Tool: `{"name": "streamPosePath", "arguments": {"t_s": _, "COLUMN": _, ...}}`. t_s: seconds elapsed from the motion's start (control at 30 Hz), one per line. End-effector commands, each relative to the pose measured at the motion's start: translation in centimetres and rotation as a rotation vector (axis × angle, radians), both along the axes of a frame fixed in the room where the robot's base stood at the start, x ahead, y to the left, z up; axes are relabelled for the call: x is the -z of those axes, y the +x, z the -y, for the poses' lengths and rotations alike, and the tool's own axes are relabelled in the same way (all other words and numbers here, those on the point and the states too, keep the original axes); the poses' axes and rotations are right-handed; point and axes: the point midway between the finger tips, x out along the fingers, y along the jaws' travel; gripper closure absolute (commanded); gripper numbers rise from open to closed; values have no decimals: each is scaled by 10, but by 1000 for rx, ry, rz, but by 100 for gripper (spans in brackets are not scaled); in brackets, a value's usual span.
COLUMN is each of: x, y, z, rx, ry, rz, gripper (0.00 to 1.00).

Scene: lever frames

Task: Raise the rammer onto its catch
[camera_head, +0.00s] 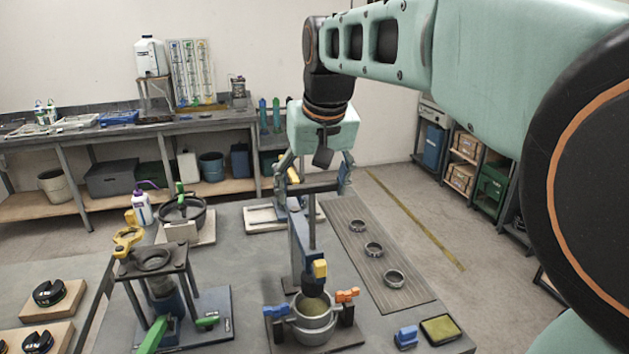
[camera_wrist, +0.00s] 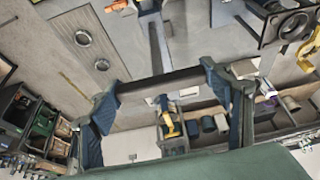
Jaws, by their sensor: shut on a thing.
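The rammer's dark crossbar handle (camera_head: 309,188) stands above a mould at the front middle of the table. My gripper (camera_head: 316,182) is above it, its fingers at the two ends of the bar. In the wrist view the bar (camera_wrist: 160,82) spans between the blue-grey fingers of my gripper (camera_wrist: 163,92). The rammer's lower end is down at the metal mould (camera_head: 314,325), partly hidden. I cannot tell which part is the catch.
A stand with a ring top (camera_head: 152,260) and green handles is to the left. A dark pan (camera_head: 182,212) sits behind it. A blue block (camera_head: 406,337) and an olive-topped tray (camera_head: 440,329) are front right.

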Motion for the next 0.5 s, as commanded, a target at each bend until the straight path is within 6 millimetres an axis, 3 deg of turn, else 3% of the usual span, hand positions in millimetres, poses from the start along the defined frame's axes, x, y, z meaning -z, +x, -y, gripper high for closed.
{"name": "streamPosePath", "arguments": {"t_s": 0.03, "x": -16, "y": 3, "z": 0, "rx": 1, "ry": 4, "rz": 12, "gripper": 72}}
{"name": "streamPosePath", "arguments": {"t_s": 0.07, "x": -18, "y": 3, "z": 0, "rx": 1, "ry": 4, "rz": 13, "gripper": 72}}
{"name": "streamPosePath", "arguments": {"t_s": 0.4, "x": -20, "y": 3, "z": -1, "rx": 1, "ry": 6, "rz": 18, "gripper": 72}}
{"name": "streamPosePath", "arguments": {"t_s": 0.43, "x": -21, "y": 3, "z": -1, "rx": 1, "ry": 6, "rz": 18, "gripper": 27}}
{"name": "streamPosePath", "arguments": {"t_s": 0.5, "x": -20, "y": 3, "z": 0, "rx": 1, "ry": 6, "rz": 16, "gripper": 20}}
